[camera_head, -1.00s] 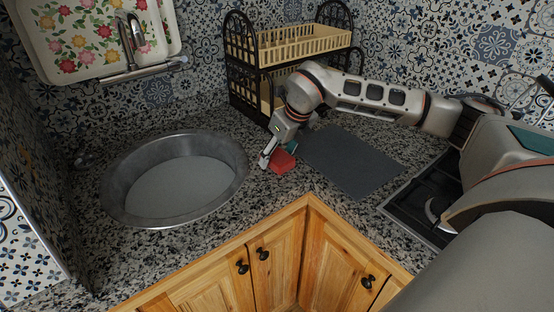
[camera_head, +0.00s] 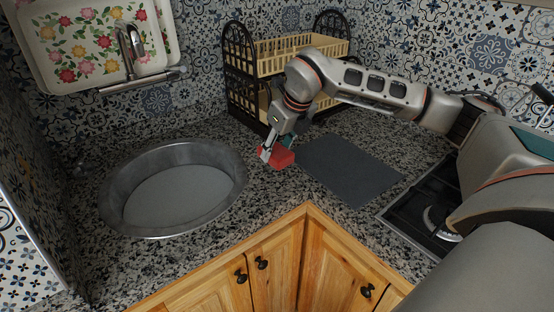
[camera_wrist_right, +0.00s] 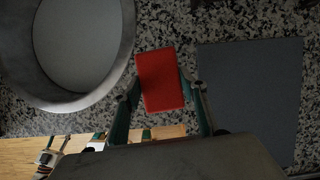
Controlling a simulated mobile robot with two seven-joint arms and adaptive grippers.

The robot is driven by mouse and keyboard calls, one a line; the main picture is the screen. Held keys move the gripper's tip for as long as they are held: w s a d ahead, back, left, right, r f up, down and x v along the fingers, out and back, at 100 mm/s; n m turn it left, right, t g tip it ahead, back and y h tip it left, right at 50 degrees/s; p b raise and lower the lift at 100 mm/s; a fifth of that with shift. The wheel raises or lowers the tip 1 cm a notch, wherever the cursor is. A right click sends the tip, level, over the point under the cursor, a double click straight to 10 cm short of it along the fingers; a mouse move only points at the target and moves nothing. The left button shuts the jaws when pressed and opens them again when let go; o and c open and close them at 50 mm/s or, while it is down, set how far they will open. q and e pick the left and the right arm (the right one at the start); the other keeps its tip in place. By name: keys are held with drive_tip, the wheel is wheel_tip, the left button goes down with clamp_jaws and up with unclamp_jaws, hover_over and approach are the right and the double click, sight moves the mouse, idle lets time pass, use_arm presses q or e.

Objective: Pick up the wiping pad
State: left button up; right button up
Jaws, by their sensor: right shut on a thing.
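The wiping pad (camera_head: 281,157) is a small red block at the corner of the counter, between the sink and the dark mat. My right gripper (camera_head: 269,152) is shut on it, seen from above and to one side. In the right wrist view the red pad (camera_wrist_right: 160,80) sits between the two fingers of the right gripper (camera_wrist_right: 160,98). The pad looks slightly above the counter, but the gap is hard to judge.
A round metal sink (camera_head: 118,209) lies left of the pad. A dark grey mat (camera_head: 350,170) lies to its right, with a stove (camera_head: 425,205) beyond. A two-tier rack (camera_head: 300,62) stands behind. Wooden cabinets (camera_head: 285,262) are below the counter's front edge.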

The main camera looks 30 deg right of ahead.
sight(276, 150)
wheel_tip(276, 150, up, 16)
drive_tip(key=p, duration=0.1)
drive_tip(key=shift+f, duration=0.15)
drive_tip(key=o, duration=0.4)
drive_tip(key=shift+c, duration=0.2)
drive_tip(key=c, duration=0.4)
drive_tip(key=shift+c, duration=0.2)
